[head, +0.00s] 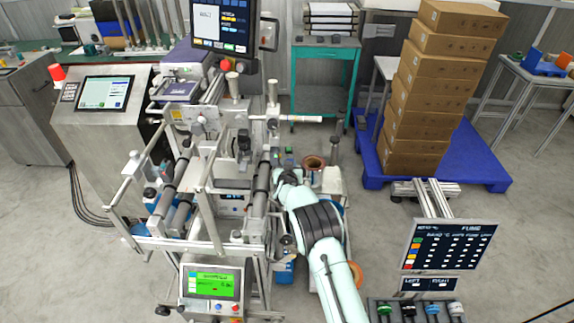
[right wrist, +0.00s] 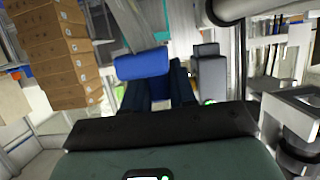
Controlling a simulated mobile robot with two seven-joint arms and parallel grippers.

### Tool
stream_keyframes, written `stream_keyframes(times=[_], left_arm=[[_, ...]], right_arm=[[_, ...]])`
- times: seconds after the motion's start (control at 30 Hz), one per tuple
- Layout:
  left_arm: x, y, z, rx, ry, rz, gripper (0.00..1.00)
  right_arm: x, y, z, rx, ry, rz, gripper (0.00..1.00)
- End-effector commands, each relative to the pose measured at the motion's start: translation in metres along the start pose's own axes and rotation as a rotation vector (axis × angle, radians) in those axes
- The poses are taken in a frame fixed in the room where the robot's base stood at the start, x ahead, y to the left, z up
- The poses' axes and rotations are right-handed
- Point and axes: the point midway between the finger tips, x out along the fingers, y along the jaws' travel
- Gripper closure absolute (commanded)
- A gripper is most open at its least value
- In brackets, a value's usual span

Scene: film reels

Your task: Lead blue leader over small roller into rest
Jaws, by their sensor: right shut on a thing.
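The blue leader (right wrist: 142,64) shows in the right wrist view as a short, curved blue piece at the fingers of my right gripper (right wrist: 156,88). The gripper is shut on it. In the head view my right arm reaches up from the bottom to the right side of the machine (head: 225,243); its fingers and the leader are hard to make out there. A grey roller (right wrist: 236,8) crosses the top of the wrist view, apart from the leader. Dark rollers (head: 262,190) also show on the machine in the head view. I cannot tell which is the small roller, or where the rest is.
A copper-coloured reel (head: 313,163) stands just right of the machine, close to my arm. Stacked cartons (head: 430,80) stand on a blue pallet (head: 485,170) at the right. A sign panel (head: 450,245) stands at front right. Floor between arm and pallet is clear.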

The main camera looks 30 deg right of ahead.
Motion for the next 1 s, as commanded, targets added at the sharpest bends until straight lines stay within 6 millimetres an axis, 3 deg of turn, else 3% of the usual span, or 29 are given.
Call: stream_keyframes(times=[0.37, 1.0], left_arm=[[0.006, -0.004, 0.006, -0.002, -0.007, -0.002, 0.57], [0.032, -0.019, 0.023, -0.011, -0.03, -0.01, 0.57]], right_arm=[[-0.003, 0.002, 0.012, -0.002, -0.008, -0.015, 1.0], [0.022, 0.002, 0.08, -0.002, -0.007, -0.014, 1.0]])
